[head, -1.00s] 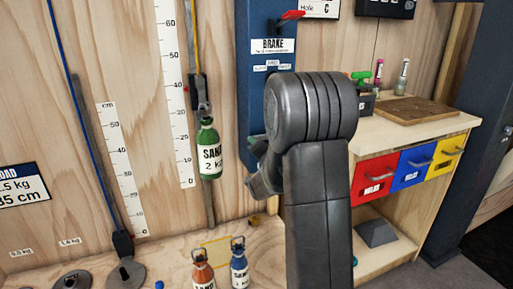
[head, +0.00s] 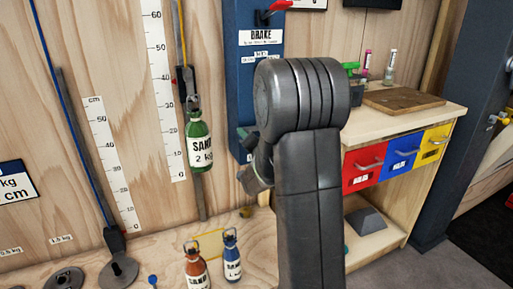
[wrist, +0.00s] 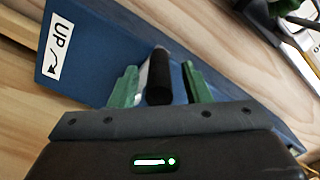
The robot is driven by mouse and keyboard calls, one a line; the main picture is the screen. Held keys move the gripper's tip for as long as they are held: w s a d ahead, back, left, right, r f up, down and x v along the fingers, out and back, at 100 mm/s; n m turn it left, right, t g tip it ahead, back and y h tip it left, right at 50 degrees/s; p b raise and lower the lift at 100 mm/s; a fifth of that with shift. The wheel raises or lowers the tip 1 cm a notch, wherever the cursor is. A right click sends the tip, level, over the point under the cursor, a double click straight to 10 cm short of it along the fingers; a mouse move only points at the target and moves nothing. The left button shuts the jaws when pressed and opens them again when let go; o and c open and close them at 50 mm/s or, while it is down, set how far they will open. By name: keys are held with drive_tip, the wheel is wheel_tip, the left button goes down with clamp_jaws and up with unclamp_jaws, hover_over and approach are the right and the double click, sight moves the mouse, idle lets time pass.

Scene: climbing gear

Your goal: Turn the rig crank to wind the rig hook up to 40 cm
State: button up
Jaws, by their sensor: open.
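The rig crank's black handle (wrist: 161,84) stands out from the blue rig post (wrist: 115,45), beside an "UP" arrow label (wrist: 57,47). My gripper (wrist: 160,85) is open, with one green finger on each side of the handle; I cannot tell whether either touches it. In the head view my gripper (head: 250,150) is partly hidden behind my arm, at the blue post (head: 240,90). The rig hook (head: 193,104) holds a green bottle (head: 199,146) labelled "SAND 2 kg", hanging beside the tall white scale (head: 165,95). The exact height is too small to read.
A red brake lever (head: 277,8) sits above the "BRAKE" label on the post. An orange bottle (head: 196,268) and a blue bottle (head: 231,256) stand on the wooden base below. A workbench (head: 400,118) with coloured drawers is at the right.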

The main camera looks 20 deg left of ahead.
drive_tip(key=p+v, duration=0.1)
drive_tip(key=v, duration=1.1)
drive_tip(key=shift+s, duration=0.15)
drive_tip(key=w+a+n+b, duration=0.1)
drive_tip(key=w+a+n, duration=0.1)
drive_tip(key=a+n, duration=0.1)
drive_tip(key=w+a+n+b, duration=0.1)
drive_tip(key=w+a+n, duration=0.2)
drive_tip(key=n, duration=0.2)
drive_tip(key=w+a+n+b, duration=0.1)
drive_tip(key=w+a+n, duration=0.2)
drive_tip(key=n, duration=0.1)
drive_tip(key=shift+a+b, duration=0.1)
drive_tip(key=shift+b, duration=0.3)
drive_tip(key=shift+r, duration=0.1)
clamp_jaws()
